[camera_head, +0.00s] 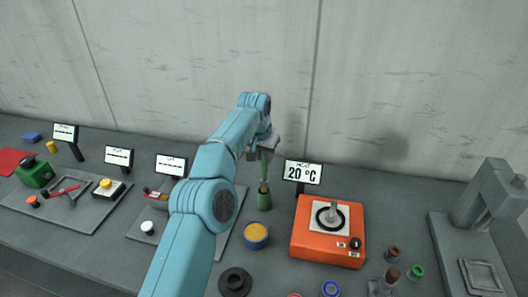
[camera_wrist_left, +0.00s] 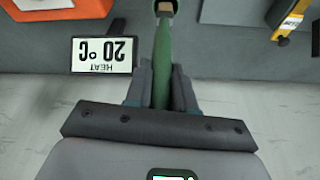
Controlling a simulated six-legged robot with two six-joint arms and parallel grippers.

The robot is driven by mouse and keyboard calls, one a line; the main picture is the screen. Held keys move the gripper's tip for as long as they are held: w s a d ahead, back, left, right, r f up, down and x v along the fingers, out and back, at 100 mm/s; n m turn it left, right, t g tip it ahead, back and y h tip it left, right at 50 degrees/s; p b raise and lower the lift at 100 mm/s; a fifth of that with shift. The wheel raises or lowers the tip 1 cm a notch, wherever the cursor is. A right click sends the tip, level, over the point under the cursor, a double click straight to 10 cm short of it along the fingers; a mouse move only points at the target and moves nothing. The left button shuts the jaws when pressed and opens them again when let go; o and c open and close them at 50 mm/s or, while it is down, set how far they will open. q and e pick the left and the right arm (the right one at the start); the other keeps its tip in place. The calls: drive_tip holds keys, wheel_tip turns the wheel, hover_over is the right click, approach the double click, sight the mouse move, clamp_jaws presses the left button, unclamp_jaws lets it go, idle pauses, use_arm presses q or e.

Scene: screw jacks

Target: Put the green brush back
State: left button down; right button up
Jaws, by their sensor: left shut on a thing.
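The green brush (camera_head: 264,166) hangs upright below my left gripper (camera_head: 264,146), over the grey bench left of the orange heater. My left gripper is shut on its green handle. In the left wrist view, the handle (camera_wrist_left: 162,62) runs between the two fingers of the gripper (camera_wrist_left: 161,85), with a tan part at its far end. In the head view, a darker green piece (camera_head: 264,200) shows right below the brush; I cannot tell if it is a holder or part of the brush. My right gripper is not in view.
The orange heater (camera_head: 309,246) stands close on the right, with a "20 °C" sign (camera_head: 303,172) behind it. A yellow-topped blue pot (camera_head: 256,235) stands in front. Grey trays (camera_head: 85,215) with tools lie left. A grey press (camera_head: 490,215) stands far right. A wall closes the back.

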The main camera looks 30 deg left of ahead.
use_arm(q)
hover_over(264, 180)
drive_tip(key=x, duration=0.4)
drive_tip(key=shift+s+a+f, duration=0.15)
drive_tip(key=shift+a+f, duration=0.1)
drive_tip(key=shift+d+f, duration=0.15)
drive_tip(key=shift+f, duration=0.85)
drive_tip(key=shift+r, duration=0.1)
drive_tip(key=shift+f, duration=0.3)
drive_tip(key=shift+f+b, duration=0.3)
drive_tip(key=shift+b, duration=0.05)
drive_tip(key=c, duration=0.9)
unclamp_jaws()
